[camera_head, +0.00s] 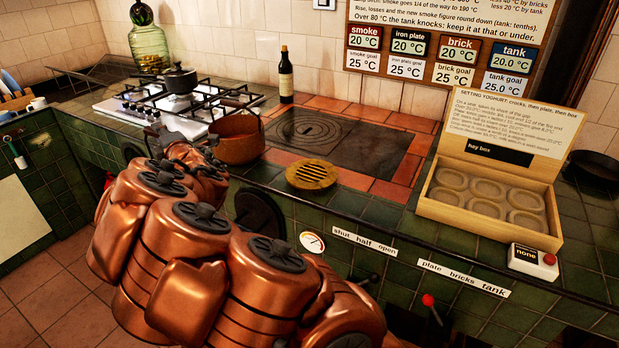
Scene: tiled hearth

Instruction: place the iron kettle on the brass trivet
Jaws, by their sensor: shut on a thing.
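The brass trivet (311,175) is a round, slotted, yellow disc lying bare on the green-tiled counter's front part, before the iron plate. A brown, rounded vessel with a dark hoop handle, which I take for the iron kettle (238,140), is upright left of the trivet and apart from it. My gripper (205,160) is at the kettle's left side, shut on it; my copper arm hides most of the fingers and the exact grip. I cannot tell whether the kettle's base touches the counter.
A gas hob (190,105) with a black lidded pot (180,79) stands behind left. A dark bottle (286,76) stands behind the kettle. The iron plate (325,132) is clear. An open wooden hay box (487,195) and a small switch box (532,260) are at right.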

